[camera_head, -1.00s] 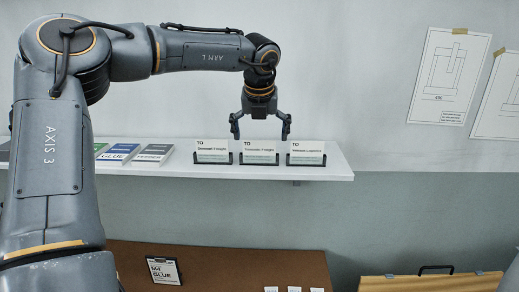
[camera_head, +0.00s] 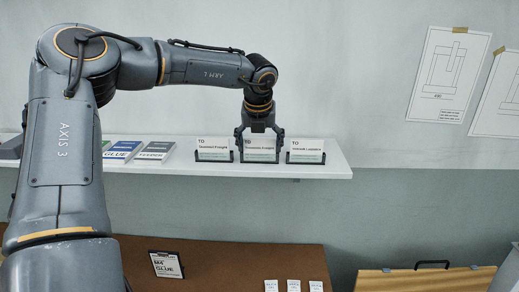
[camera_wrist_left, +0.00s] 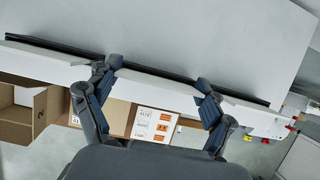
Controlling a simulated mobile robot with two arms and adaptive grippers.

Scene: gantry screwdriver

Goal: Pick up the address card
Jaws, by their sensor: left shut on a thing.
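Three white address cards marked "TO" stand upright in dark holders in a row on the white wall shelf. The middle address card (camera_head: 260,143) is between the fingers of my left gripper (camera_head: 259,150), which has come down from above and is shut on its side edges. The card still stands at its holder. The left address card (camera_head: 213,144) and the right address card (camera_head: 306,145) stand free on either side. In the left wrist view both fingers of my left gripper (camera_wrist_left: 158,80) show; the card's outline there is hard to tell. My right gripper is out of view.
The white shelf (camera_head: 335,171) also carries flat boxes or booklets (camera_head: 122,150) to the left. Drawings hang on the wall at right.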

